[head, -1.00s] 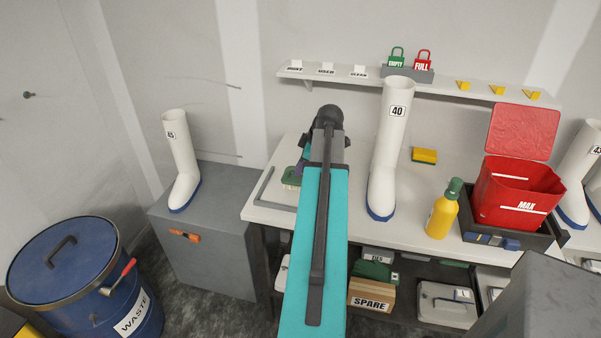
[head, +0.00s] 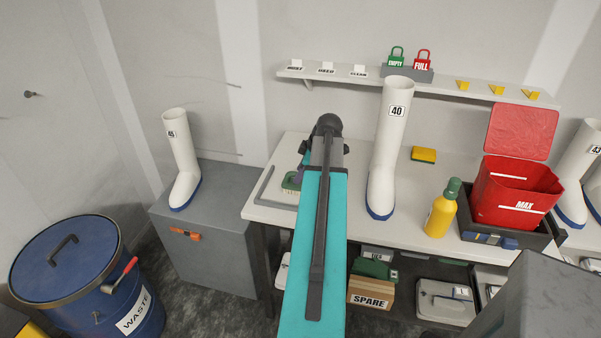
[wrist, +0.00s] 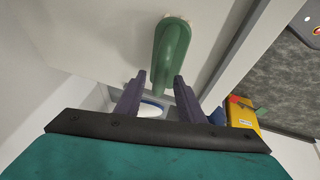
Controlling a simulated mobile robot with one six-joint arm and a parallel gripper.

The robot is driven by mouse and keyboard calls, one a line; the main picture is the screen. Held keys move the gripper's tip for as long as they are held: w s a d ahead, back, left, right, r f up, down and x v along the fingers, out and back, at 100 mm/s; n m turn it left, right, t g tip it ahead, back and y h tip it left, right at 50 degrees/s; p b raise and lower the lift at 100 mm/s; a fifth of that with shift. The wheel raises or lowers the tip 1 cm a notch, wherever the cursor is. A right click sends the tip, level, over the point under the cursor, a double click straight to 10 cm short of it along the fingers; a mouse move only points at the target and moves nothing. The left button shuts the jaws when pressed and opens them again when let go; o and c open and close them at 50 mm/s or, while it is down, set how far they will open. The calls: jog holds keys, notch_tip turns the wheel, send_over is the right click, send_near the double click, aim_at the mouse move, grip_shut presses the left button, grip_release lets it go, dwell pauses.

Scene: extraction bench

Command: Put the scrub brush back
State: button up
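The scrub brush is green with pale bristles. In the head view, the scrub brush (head: 291,182) sits on the left part of the white bench, partly hidden by my arm. In the wrist view, the scrub brush (wrist: 172,50) lies just beyond my fingertips, its near end reaching between them. My gripper (wrist: 160,80) has two purple fingers standing apart, with a gap showing between the left finger and the brush. In the head view the gripper is mostly hidden behind my arm; one purple finger shows near the brush.
A grey angled strip (head: 268,198) lies on the bench left of the brush. A tall white boot (head: 386,150) stands close to the right of my arm. A yellow bottle (head: 441,215), red bin (head: 510,195) and yellow sponge (head: 423,155) are farther right. A shelf (head: 440,86) runs along the wall.

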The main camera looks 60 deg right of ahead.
jog(key=shift+r, duration=0.1)
jog(key=b+v, duration=0.2)
jog(key=v, duration=0.9)
jog(key=shift+r+b, duration=0.35)
jog(key=shift+s, duration=0.15)
dwell(0.7)
